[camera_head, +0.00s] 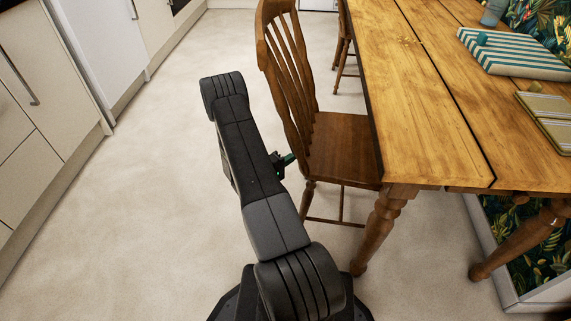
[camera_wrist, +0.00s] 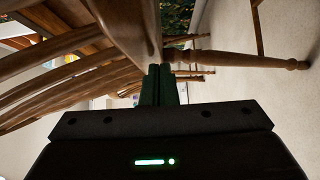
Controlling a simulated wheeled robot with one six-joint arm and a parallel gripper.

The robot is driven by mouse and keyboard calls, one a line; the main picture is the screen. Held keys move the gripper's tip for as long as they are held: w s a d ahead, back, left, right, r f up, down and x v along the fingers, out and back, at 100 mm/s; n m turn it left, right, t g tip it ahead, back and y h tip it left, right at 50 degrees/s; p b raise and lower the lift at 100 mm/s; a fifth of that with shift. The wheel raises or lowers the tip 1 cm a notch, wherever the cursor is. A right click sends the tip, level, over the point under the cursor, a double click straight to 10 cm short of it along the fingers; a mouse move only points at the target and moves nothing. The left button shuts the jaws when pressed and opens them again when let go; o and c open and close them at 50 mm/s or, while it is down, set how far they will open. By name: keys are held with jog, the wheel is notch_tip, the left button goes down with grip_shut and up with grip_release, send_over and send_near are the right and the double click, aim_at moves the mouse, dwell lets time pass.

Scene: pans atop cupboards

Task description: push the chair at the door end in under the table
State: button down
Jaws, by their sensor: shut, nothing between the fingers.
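A brown wooden chair (camera_head: 340,146) with a slatted back stands at the left long side of the wooden table (camera_head: 425,110), near its close corner. Its back faces the cupboards and its seat's right edge meets the table edge in the picture. My gripper (camera_head: 287,159) is beside the chair, low behind its back at about seat height, partly hidden by my arm. In the wrist view my gripper's fingers (camera_wrist: 160,84) are together and empty, pointing at the chair's seat edge (camera_wrist: 138,28), with slats to the left and legs to the right. I cannot tell whether they touch it.
A second chair (camera_head: 343,50) stands farther along the same table side. A turned table leg (camera_head: 379,232) is close to the right of my arm. A striped item (camera_head: 515,54) lies on the table. Cupboards (camera_head: 38,85) line the left; the floor between (camera_head: 150,190) is clear.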

aim_at(339, 160)
jog(key=shift+d, duration=0.15)
jog(key=d+b, duration=0.2)
jog(key=d, duration=1.4)
jog(key=shift+w+d, duration=0.1)
jog(key=shift+d, duration=0.2)
jog(key=shift+a, duration=0.1)
